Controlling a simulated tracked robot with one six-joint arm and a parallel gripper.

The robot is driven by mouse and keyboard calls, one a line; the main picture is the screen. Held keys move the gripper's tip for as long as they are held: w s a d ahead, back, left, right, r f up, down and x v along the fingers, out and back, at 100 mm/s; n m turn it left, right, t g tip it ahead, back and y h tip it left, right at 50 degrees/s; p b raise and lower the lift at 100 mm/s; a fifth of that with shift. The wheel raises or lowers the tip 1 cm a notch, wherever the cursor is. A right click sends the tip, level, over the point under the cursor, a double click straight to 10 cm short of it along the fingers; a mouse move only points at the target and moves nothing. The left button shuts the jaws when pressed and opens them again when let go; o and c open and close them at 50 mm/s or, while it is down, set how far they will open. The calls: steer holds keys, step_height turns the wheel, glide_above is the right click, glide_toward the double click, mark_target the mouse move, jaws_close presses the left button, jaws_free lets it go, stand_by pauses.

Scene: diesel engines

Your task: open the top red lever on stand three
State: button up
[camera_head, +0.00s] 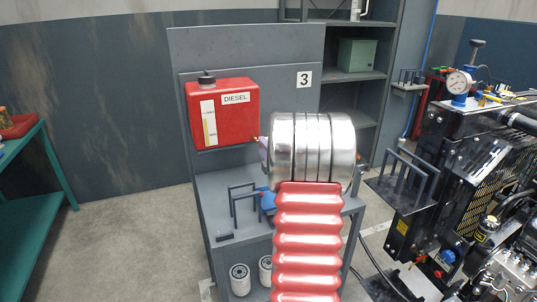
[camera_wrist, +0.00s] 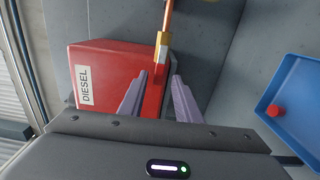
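The red DIESEL tank (camera_head: 222,115) hangs on the back panel of stand three, marked by a "3" plate (camera_head: 303,79). In the wrist view the tank (camera_wrist: 95,65) fills the left and middle. A brass fitting (camera_wrist: 162,46) on a copper pipe shows just beyond the fingertips. My gripper (camera_wrist: 159,82) is open, its two purple fingers pointing at the tank's side below the fitting. In the head view my gripper (camera_head: 264,145) is mostly hidden by my silver wrist, near the tank's lower right.
A blue tray (camera_wrist: 298,95) with a red knob-like piece (camera_wrist: 276,110) lies to the right in the wrist view. White filters (camera_head: 240,279) stand on the lower shelf. The diesel engine (camera_head: 440,170) is at right, a green table (camera_head: 35,200) at left.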

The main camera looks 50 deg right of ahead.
steer(key=v, duration=1.3)
steer(key=shift+s+a, duration=0.15)
steer(key=shift+s, duration=0.15)
steer(key=shift+f, duration=0.2)
